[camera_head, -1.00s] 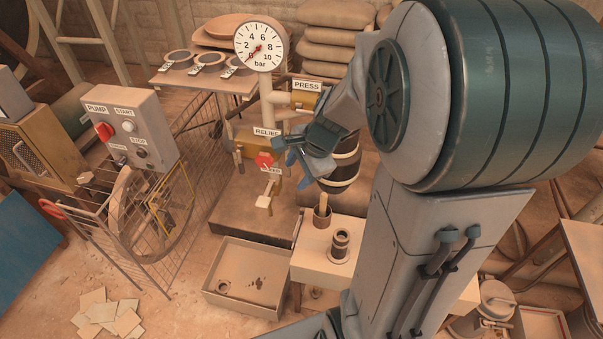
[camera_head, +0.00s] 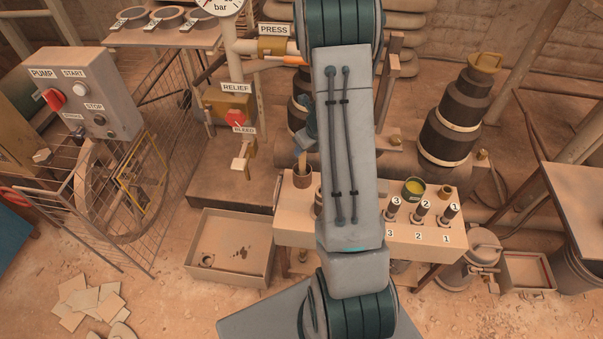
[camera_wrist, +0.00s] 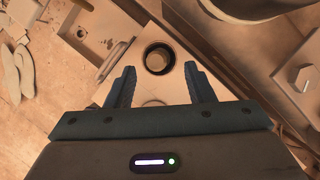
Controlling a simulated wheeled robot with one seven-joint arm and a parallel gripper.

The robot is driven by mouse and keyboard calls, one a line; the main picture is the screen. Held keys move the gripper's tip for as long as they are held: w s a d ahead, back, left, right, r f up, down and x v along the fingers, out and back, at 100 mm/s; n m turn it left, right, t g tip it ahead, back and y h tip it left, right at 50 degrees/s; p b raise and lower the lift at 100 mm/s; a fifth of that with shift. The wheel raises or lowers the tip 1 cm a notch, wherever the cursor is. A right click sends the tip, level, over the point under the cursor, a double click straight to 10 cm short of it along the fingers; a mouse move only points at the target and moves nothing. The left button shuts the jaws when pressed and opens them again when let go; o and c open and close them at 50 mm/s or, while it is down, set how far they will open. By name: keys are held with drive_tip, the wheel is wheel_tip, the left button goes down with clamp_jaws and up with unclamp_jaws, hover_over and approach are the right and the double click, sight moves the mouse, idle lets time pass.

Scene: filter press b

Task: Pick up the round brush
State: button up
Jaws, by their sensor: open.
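A pale wooden handle (camera_head: 302,160) stands upright in a brown cup (camera_head: 302,177) at the left end of the bench. It may be the round brush; no bristles show. A dark cylinder (camera_head: 318,203) beside the cup is mostly hidden by my arm. My gripper (camera_head: 306,132) is partly hidden behind my arm, above the cup. In the wrist view my gripper (camera_wrist: 160,76) is open and empty. A dark round thing with a tan centre (camera_wrist: 157,58) shows just beyond and between the fingertips; I cannot tell whether it is the cup or the cylinder.
An open tray (camera_head: 230,262) lies on the floor at left. The relief valve (camera_head: 235,118) and its pipework stand behind. A black stepped cylinder (camera_head: 450,135) stands at back right.

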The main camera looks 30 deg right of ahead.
sight(301, 157)
drive_tip(key=b+x, duration=0.2)
drive_tip(key=x, duration=0.5)
drive_tip(key=shift+a+f, duration=0.2)
drive_tip(key=shift+f, duration=0.15)
clamp_jaws()
